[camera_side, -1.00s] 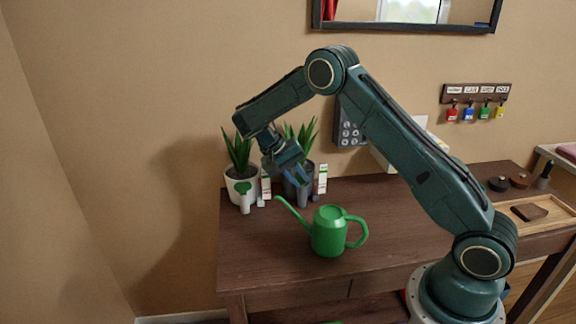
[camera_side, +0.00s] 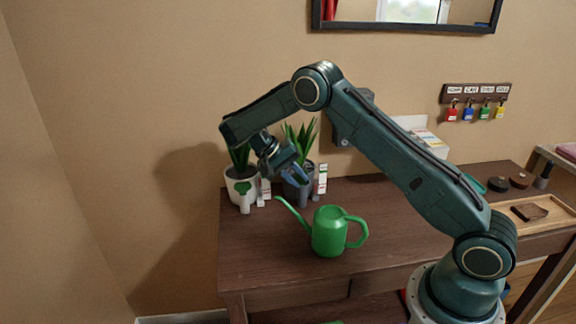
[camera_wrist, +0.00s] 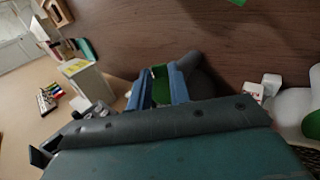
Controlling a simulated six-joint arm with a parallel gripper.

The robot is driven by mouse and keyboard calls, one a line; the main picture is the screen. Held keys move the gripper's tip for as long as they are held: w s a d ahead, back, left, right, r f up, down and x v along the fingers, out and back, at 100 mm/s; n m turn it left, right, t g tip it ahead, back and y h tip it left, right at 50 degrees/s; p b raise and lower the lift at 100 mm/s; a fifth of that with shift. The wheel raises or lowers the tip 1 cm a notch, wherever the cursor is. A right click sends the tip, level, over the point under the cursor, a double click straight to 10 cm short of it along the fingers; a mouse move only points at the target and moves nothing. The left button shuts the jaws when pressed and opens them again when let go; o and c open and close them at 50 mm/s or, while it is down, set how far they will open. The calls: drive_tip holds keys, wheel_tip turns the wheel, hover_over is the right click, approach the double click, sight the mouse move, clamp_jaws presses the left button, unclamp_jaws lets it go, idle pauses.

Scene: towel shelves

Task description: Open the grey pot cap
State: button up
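The grey pot (camera_side: 291,192) holds a spiky green plant (camera_side: 302,135) and stands at the back of the wooden table. A small grey upright piece (camera_side: 304,197) shows at its front; I cannot tell whether this is its cap. My gripper (camera_side: 297,174) is at the front of the grey pot and hides part of it. In the wrist view, my gripper's blue fingers (camera_wrist: 162,88) are apart, and the dark grey pot (camera_wrist: 207,78) is just right of them. A green patch (camera_wrist: 160,72) shows between the fingers; I cannot tell if they touch anything.
A white pot (camera_side: 233,190) with a plant stands left of the grey pot. Small white-and-red boxes (camera_side: 321,178) stand beside the pots. A green watering can (camera_side: 328,232) stands in front. A wooden tray (camera_side: 540,226) is at the right. The front left tabletop is clear.

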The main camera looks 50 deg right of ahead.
drive_tip(key=o, duration=0.4)
drive_tip(key=shift+w+d+r, duration=0.1)
drive_tip(key=shift+w+d, duration=0.1)
drive_tip(key=shift+c, duration=0.2)
drive_tip(key=shift+s+a, duration=0.1)
drive_tip(key=shift+s+d+f+t+y, duration=0.1)
drive_tip(key=shift+s+d+t+y, duration=0.15)
drive_tip(key=shift+t+y, duration=0.35)
drive_tip(key=shift+s+d+f+t+y, duration=0.1)
drive_tip(key=shift+s+d+t+y, duration=0.1)
drive_tip(key=shift+t+y, duration=0.35)
drive_tip(key=shift+t, duration=0.25)
